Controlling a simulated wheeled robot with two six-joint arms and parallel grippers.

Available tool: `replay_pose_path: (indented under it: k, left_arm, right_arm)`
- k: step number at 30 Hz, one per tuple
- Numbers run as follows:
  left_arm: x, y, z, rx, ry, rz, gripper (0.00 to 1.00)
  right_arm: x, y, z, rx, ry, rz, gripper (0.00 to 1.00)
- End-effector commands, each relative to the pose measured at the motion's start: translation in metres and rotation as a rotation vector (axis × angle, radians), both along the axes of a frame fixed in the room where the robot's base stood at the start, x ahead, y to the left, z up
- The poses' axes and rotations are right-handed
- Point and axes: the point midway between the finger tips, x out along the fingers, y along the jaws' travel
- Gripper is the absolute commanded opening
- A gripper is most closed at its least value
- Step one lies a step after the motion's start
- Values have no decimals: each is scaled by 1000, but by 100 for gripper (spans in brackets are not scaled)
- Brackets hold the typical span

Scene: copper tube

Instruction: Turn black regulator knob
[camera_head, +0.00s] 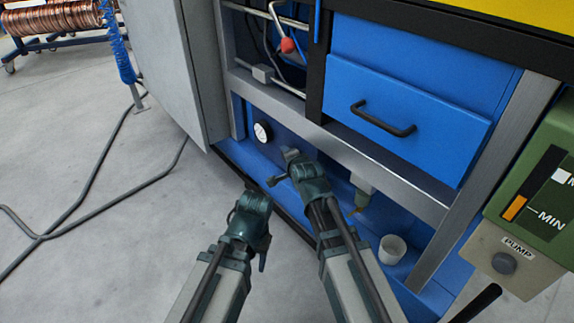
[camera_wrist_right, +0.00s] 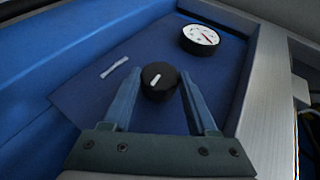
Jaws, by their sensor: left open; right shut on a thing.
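The black regulator knob (camera_wrist_right: 158,81) has a white pointer mark and sits on a dark blue panel in the right wrist view. My right gripper (camera_wrist_right: 159,84) has one finger on each side of the knob and is shut on it. In the head view my right gripper (camera_head: 282,167) is at the low blue panel of the bench; I cannot make out the knob there. My left gripper (camera_head: 254,200) is open and empty, left of and apart from the right one, in front of the bench.
A white pressure gauge (camera_head: 262,132) sits beside the right gripper; it also shows in the wrist view (camera_wrist_right: 200,39). A metal frame rail (camera_head: 335,148) runs above. A white cup (camera_head: 392,249) stands on the lower shelf. Black cables (camera_head: 70,225) lie on open floor at left.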

Motion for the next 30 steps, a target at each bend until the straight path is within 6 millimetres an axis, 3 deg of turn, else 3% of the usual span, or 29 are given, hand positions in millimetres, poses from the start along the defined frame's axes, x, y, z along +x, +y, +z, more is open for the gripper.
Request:
replay_pose_path:
  k: [1,9,26,27,30]
  left_arm:
    - [0,0,-10,0,0,0,50]
    - [0,0,-23,0,0,0,50]
    - [0,0,-25,0,0,0,50]
    - [0,0,-25,0,0,0,50]
    - [0,0,-25,0,0,0,50]
  right_arm:
    - [-2,1,-7,13,-15,2,3]
    - [-1,0,-4,62,-84,2,3]
    - [-1,0,-2,76,-101,1,3]
    - [-1,0,-2,76,-101,1,66]
    - [-1,0,-2,76,-102,0,84]
